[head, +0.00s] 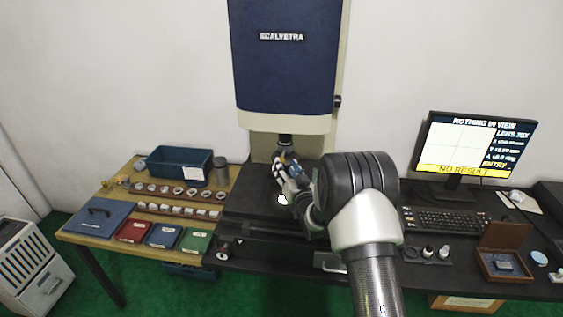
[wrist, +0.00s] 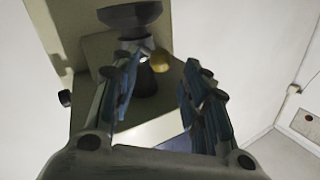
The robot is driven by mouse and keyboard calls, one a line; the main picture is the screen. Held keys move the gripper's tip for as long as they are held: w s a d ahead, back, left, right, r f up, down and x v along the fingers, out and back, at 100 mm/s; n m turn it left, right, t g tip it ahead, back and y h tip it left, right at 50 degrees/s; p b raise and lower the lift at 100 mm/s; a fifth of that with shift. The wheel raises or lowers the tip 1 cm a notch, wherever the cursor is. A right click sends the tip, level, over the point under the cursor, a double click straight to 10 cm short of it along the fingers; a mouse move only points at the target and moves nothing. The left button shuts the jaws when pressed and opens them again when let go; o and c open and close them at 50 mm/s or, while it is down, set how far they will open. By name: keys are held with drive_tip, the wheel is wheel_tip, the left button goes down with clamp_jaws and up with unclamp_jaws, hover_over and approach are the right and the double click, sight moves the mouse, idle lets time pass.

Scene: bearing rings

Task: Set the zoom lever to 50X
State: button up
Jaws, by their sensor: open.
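The blue and cream measuring machine (head: 285,55) stands at the back, with its dark lens barrel (head: 286,139) pointing down. In the wrist view the barrel (wrist: 147,78) has a wide dark ring above a narrower part. A small brass-coloured knob (wrist: 159,62), which looks like the zoom lever's end, sticks out on its right side. My gripper (head: 283,168) is just below the barrel in the head view. In the wrist view my gripper (wrist: 163,68) is open, with the knob between its fingertips in the picture. Whether a finger touches it, I cannot tell. The lever is hidden in the head view.
The monitor (head: 475,145) reads "NOTHING IN VIEW" and "NO RESULT"; its lens value looks like 70X or 75X. A wooden table (head: 120,190) on the left holds rings, a blue bin (head: 180,165) and coloured cases. A keyboard (head: 445,220) and open wooden box (head: 503,250) are right.

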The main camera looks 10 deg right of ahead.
sight(283, 162)
drive_tip(key=shift+w+a, duration=0.2)
drive_tip(key=shift+w, duration=1.15)
drive_tip(key=shift+w+a, duration=0.2)
drive_tip(key=shift+w, duration=1.1)
drive_tip(key=shift+c, duration=0.2)
clamp_jaws()
